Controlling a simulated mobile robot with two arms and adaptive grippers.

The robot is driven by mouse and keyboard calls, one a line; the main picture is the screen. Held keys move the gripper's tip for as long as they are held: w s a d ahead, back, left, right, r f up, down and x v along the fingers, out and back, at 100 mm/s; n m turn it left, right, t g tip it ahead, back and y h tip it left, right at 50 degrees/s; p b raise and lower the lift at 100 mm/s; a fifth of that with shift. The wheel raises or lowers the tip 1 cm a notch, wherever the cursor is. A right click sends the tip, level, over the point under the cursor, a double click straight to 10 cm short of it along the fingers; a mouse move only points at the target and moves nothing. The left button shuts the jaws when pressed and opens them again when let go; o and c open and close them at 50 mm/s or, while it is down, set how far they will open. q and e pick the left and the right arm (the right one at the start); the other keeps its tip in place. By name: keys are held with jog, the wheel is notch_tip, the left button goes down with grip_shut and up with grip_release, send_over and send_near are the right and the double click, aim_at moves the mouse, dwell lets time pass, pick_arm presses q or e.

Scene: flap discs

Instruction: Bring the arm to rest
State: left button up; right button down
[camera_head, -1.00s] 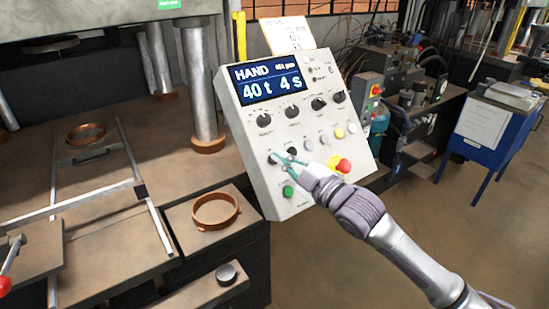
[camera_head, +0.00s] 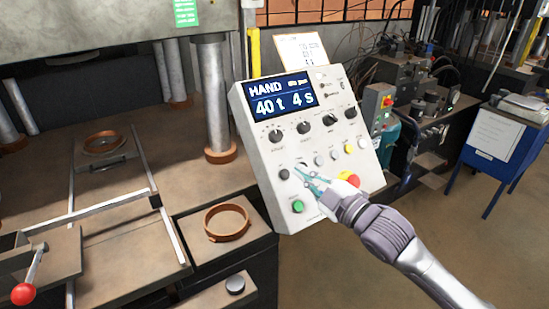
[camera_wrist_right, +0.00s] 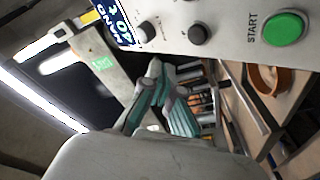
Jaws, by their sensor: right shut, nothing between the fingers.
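My right gripper (camera_head: 308,176) is in front of the lower part of the grey control panel (camera_head: 262,165), its teal fingers shut and empty. It appears a little off the panel face; the exact gap is hard to tell. The fingers show in the right wrist view (camera_wrist_right: 168,92), beside the panel edge. The green start button (camera_head: 298,206) is below and left of the fingers; it also shows in the wrist view (camera_wrist_right: 285,27). A red button (camera_head: 348,180) on yellow is partly hidden behind my gripper. The display (camera_head: 280,97) reads HAND, 40 t, 4 s. My left gripper is not seen.
A press table (camera_head: 110,220) with a copper-coloured ring (camera_head: 104,143) and rails stands left. Another ring (camera_head: 227,222) lies on a side block. A red-knobbed lever (camera_head: 24,293) is at lower left. A blue stand (camera_head: 490,160) is at right. The floor (camera_head: 350,260) in front is clear.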

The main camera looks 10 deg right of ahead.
jog(key=s+f+m+g+h, duration=0.3)
jog(key=s+f+m, duration=0.15)
jog(key=f, duration=0.45)
jog(key=s+f+m+g+h, duration=0.2)
jog(key=s+f+m, duration=0.1)
jog(key=s+f, duration=0.4)
jog(key=s+d+f+m+g+h, duration=0.1)
jog(key=s+f+m+g+h, duration=0.2)
jog(key=s+f, duration=0.45)
jog(key=s+d+f+m+g, duration=0.2)
jog(key=s+f+m+g, duration=0.25)
jog(key=s, duration=0.65)
jog(key=s+f+n+g+b, duration=0.1)
jog(key=s+f+g+b, duration=0.15)
jog(key=f, duration=2.85)
jog(key=s+d+f+b, duration=0.2)
jog(key=s+f+b, duration=0.1)
jog(key=s+f, duration=1.3)
jog(key=shift+s+d+f+g+h, duration=0.3)
jog(key=shift+d+f+h, duration=0.05)
jog(key=shift+f+h, duration=0.1)
